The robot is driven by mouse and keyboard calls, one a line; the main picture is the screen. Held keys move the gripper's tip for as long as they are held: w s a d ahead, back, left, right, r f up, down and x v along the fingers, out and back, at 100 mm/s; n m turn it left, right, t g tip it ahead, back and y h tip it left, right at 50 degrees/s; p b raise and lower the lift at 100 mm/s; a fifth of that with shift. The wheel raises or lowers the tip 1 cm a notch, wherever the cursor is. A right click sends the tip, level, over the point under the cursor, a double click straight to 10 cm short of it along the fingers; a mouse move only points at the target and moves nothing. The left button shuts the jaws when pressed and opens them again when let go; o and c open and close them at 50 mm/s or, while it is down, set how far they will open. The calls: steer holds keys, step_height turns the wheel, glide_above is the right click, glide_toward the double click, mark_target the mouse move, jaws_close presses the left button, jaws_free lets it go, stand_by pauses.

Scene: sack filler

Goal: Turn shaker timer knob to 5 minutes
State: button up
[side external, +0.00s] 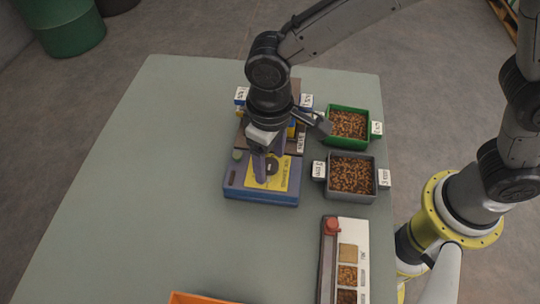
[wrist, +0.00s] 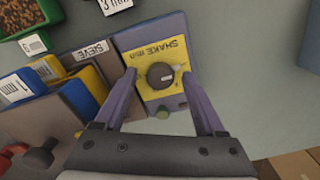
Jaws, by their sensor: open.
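The shaker's blue base (side external: 250,195) carries a yellow panel (side external: 280,180) at its front. In the wrist view the panel (wrist: 142,57) reads SHAKE and MIN. The dark round timer knob (wrist: 160,75) is at its middle, with a small pale mark; I cannot read which minute it is set to. My gripper (wrist: 159,76) is open, its two purple-grey fingers on either side of the knob with gaps showing between. In the side view my gripper (side external: 270,168) points down over the panel, partly covering it and the knob. Whether the fingers reach knob height is unclear.
Labelled sieves (wrist: 84,87) stand beside the panel. A green bin (side external: 348,108) and a grey bin (side external: 378,160) of brown pieces are at right. A sample board (side external: 327,262) lies in front. The table's left side (side external: 150,190) is clear.

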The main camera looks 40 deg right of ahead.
jaws_close()
steer(key=shift+r+m, duration=0.1)
steer(key=shift+m, duration=0.3)
steer(key=m, duration=1.1)
stand_by(0.4)
stand_by(0.5)
jaws_free()
